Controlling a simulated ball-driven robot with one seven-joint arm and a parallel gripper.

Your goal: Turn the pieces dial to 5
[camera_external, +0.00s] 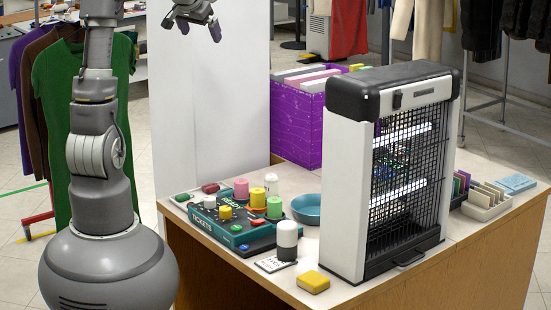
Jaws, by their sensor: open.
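My gripper (200,26) is at the top of the picture, open and empty, high above the counter and apart from everything on it. Below it on the counter (318,262) is a dark teal panel (238,240) lettered READY and TICKETS. It carries several coloured knobs and buttons, among them a yellow one (225,212) and a red one (244,247). I cannot tell which control is the pieces dial. Its number marks and its setting are too small to read.
A tall white-and-black insect-killer-like unit (343,190) stands right of the panel. A blue dish (308,207), a white-topped cylinder (287,236) and a yellow block (310,282) are close by. A purple box (296,125) stands behind. Clothes hang around.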

